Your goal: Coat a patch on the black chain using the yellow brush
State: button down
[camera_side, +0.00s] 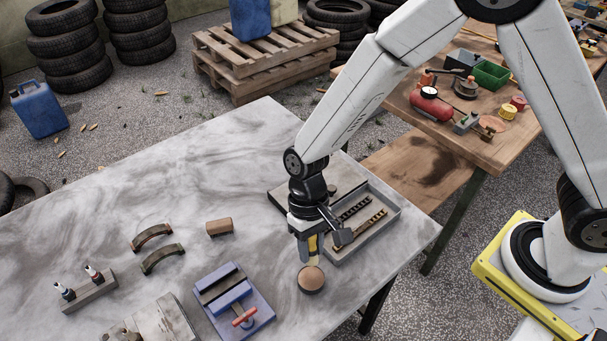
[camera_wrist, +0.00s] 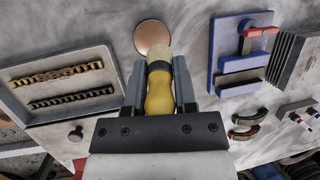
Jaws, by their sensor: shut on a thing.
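My gripper (camera_side: 311,240) is shut on the yellow brush (camera_wrist: 159,92), and the bristles point down and away from the jaws. The brush (camera_side: 313,246) is partly hidden by the fingers in the side view. Its bristle end is close to a round copper-brown pot or disc (camera_side: 311,279), which also shows in the wrist view (camera_wrist: 152,36); I cannot tell whether they touch. The black chain (camera_side: 355,208) lies in a grey tray (camera_side: 394,212) beside a brass-coloured chain (camera_side: 370,223). In the wrist view the black chain (camera_wrist: 72,96) lies nearer me than the brass one (camera_wrist: 57,73).
A blue vise (camera_side: 234,300) stands left of the pot. A brown block (camera_side: 219,227), two curved shoes (camera_side: 157,248) and a rack with small bottles (camera_side: 88,292) lie further left. The table's back left is bare. A wooden bench (camera_side: 480,150) stands behind right.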

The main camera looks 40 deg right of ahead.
jog(key=shift+f, duration=0.1)
jog(key=shift+f, duration=2.9)
jog(key=shift+f, duration=0.55)
jog(key=shift+r, duration=0.1)
jog(key=shift+r, duration=3.4)
jog(key=shift+w, duration=0.1)
